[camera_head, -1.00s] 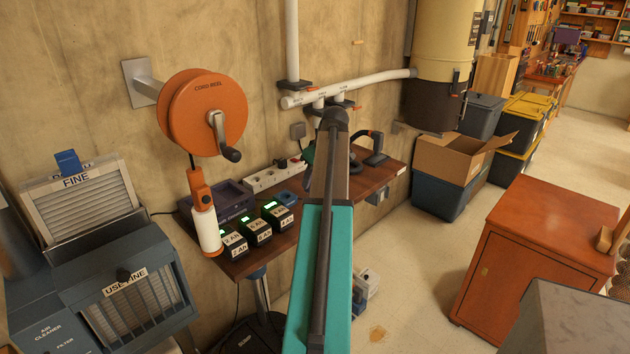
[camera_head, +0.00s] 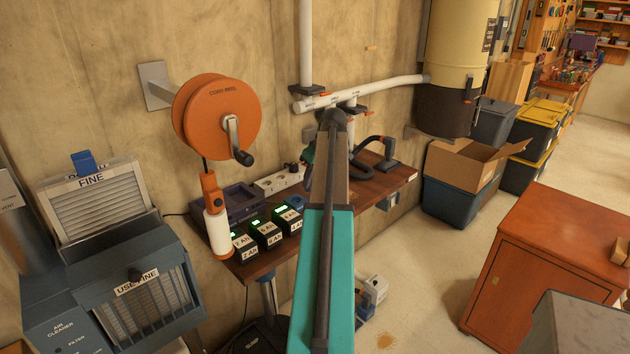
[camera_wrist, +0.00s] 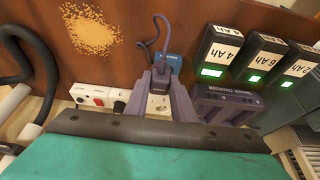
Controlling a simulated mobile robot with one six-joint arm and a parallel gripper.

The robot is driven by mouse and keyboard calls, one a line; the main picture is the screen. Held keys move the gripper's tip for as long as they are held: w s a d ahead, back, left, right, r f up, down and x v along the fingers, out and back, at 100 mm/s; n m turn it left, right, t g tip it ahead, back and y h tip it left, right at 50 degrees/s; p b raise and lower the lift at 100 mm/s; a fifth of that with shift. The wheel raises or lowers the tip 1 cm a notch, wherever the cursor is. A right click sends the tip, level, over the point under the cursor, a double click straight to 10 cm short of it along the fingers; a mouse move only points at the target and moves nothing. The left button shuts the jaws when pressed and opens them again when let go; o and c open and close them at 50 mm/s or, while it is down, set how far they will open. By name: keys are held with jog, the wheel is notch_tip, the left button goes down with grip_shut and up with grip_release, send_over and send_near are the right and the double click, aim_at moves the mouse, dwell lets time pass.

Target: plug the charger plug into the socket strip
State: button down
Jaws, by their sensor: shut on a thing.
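The white socket strip (camera_head: 268,185) lies at the back of the wooden bench against the wall. In the wrist view, the strip (camera_wrist: 92,95) runs behind my gripper, with a red switch on its left part and a round socket showing below the fingers. My gripper (camera_wrist: 161,82) is shut on the dark charger plug (camera_wrist: 160,72), whose cord loops up and away. The plug appears over or just in front of the strip; its prongs are hidden, so I cannot tell whether they touch a socket. In the head view my arm hides the gripper and plug.
A black plug (camera_wrist: 120,103) sits in the strip left of my gripper. A blue item (camera_wrist: 172,62) lies close by. Several labelled batteries (camera_head: 267,233) and a dark charger (camera_head: 237,203) stand on the bench (camera_head: 375,190). An orange cord reel (camera_head: 216,116) hangs above left.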

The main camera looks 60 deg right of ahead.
jog(key=w+d, duration=0.2)
jog(key=w, duration=0.8)
jog(key=w+d+r+p, duration=0.1)
jog(key=w, duration=1)
jog(key=shift+w+d, duration=0.25)
jog(key=shift+d, duration=0.1)
dwell(2.5)
jog(key=shift+f, duration=0.15)
jog(key=shift+f+b, duration=0.35)
jog(key=shift+f, duration=1)
dwell(1.5)
